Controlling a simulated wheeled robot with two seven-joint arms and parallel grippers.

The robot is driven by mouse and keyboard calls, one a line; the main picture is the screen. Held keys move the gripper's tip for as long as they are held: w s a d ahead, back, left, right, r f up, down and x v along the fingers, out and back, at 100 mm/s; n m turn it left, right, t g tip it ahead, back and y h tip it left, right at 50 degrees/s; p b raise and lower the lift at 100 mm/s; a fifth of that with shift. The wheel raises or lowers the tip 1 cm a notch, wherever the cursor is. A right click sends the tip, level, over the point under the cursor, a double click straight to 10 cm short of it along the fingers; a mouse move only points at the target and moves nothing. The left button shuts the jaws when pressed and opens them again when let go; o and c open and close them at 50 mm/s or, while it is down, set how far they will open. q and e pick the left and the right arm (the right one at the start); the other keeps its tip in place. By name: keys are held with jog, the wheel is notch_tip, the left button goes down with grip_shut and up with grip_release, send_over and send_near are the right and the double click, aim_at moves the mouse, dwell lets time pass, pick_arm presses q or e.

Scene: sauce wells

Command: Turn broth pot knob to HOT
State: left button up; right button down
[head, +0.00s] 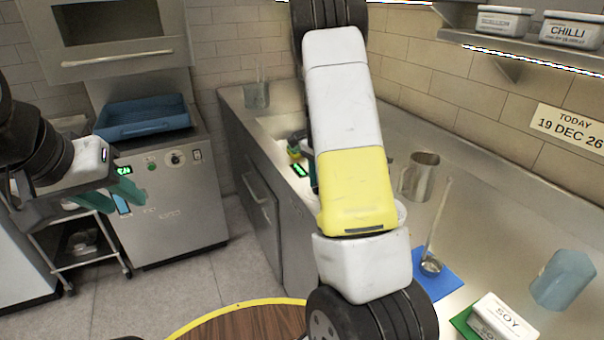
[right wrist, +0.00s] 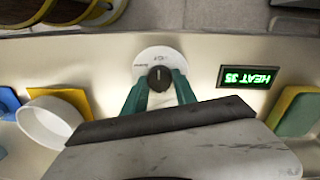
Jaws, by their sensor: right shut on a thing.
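A round black knob (right wrist: 160,78) sits on a white dial plate (right wrist: 147,58) on the counter in the right wrist view. The green fingers of my right gripper (right wrist: 160,84) are shut on the knob, one on each side. The dial's markings are too small to read. A green display (right wrist: 248,76) beside it reads HEAT 35; a small green display also shows in the head view (head: 301,170). My left gripper (head: 116,198) is open and empty, away from the counter at the left.
A green-and-yellow sponge (right wrist: 298,112) stands at the right. The head view shows a ladle (head: 431,264), metal jug (head: 420,178), SOY container (head: 502,318) and blue tray (head: 143,118).

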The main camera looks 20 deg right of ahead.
jog(key=shift+m, duration=0.3)
jog(key=c, duration=1)
grip_release()
jog(key=shift+r, duration=0.1)
jog(key=r, duration=0.7)
jog(key=shift+w+a+r, duration=0.1)
jog(key=shift+w+r, duration=0.1)
jog(key=shift+r, duration=0.15)
